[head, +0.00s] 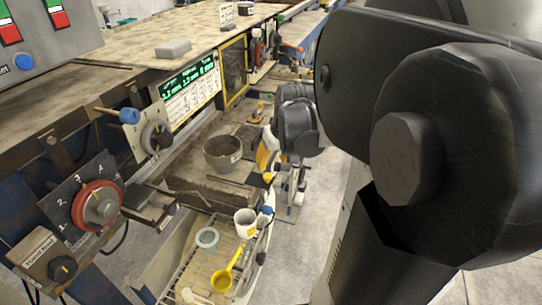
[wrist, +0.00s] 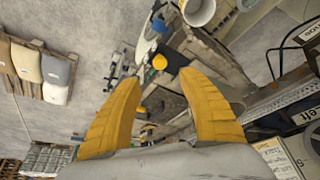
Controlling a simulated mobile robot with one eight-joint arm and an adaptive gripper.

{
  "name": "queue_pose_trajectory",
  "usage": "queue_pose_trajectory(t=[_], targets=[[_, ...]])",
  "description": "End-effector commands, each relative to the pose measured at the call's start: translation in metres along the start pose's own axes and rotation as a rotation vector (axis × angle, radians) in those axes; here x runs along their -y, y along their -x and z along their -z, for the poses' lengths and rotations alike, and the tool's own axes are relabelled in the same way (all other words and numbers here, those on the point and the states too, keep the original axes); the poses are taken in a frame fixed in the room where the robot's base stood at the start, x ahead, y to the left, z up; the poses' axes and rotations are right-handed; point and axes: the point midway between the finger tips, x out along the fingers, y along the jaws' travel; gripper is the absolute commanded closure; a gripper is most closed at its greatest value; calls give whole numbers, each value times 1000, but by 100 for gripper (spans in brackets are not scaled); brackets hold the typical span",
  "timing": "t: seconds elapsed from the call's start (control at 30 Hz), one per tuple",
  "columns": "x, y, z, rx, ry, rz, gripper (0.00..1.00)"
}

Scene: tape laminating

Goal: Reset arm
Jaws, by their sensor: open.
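My gripper (wrist: 160,78) shows in the wrist view with its two yellow fingers spread wide. It is open, with nothing between the fingertips. In the head view, my dark arm fills the right side, and yellow finger parts (head: 266,158) show only partly beside the machine front, right of a grey pot (head: 222,152). The rest of the gripper is hidden behind my wrist there. The gripper appears apart from the pot and bench.
The machine has a red dial (head: 98,205), a blue-tipped lever (head: 128,115) and a green display (head: 188,82). A white cup (head: 245,223), a tape-like ring (head: 207,237) and a yellow ladle (head: 224,280) sit on a wire rack. Pale floor (head: 305,225) lies right of the bench.

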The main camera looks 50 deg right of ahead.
Motion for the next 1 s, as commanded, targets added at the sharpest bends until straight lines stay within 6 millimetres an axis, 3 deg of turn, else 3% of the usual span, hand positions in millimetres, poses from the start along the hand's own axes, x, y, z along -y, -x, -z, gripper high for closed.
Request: queue_pose_trajectory(t=[0.23, 0.77, 0.87, 1.0], targets=[[0, 23, 0, 0, 0, 0, 52], [4, 22, -1, -2, 5, 1, 52], [31, 16, -10, -17, 37, 8, 52], [108, 2, -45, -66, 128, 39, 52]])
